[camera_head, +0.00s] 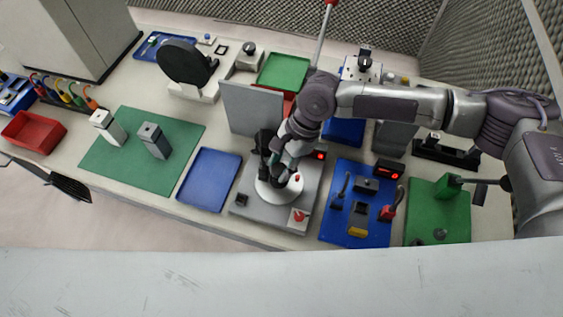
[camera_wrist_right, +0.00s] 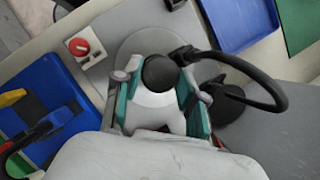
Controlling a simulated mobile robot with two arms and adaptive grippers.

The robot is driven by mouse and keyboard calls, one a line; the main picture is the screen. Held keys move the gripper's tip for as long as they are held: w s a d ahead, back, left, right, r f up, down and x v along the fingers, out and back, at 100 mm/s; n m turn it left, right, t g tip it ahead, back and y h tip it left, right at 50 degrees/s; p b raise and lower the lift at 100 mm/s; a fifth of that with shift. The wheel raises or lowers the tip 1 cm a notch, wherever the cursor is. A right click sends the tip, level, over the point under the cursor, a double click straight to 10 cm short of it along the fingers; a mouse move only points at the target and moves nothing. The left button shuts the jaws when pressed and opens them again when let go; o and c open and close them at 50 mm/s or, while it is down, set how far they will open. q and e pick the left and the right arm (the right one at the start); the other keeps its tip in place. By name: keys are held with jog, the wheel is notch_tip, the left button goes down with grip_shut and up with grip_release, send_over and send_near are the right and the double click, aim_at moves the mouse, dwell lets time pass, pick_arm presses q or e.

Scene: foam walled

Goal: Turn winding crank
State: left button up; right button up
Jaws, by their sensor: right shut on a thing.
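A black round knob (camera_wrist_right: 160,72) stands over a pale round disc (camera_wrist_right: 140,42) on a grey base plate; I take it for the grip of the winding crank. In the head view the disc (camera_head: 268,192) sits on the grey plate (camera_head: 247,213), mostly under my arm. My right gripper (camera_head: 277,178) reaches down onto it from above. In the right wrist view its green-padded fingers (camera_wrist_right: 157,76) are shut on the knob, one on each side. The crank's arm below the knob is hidden.
A red switch (camera_head: 299,216) sits at the plate's front corner. A grey upright panel (camera_head: 252,108) stands behind the disc. A blue board (camera_head: 355,215) with tools lies right; an empty blue tray (camera_head: 208,178) lies left. A black cable (camera_wrist_right: 270,90) curves beside the fingers.

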jog(key=shift+c, duration=0.6)
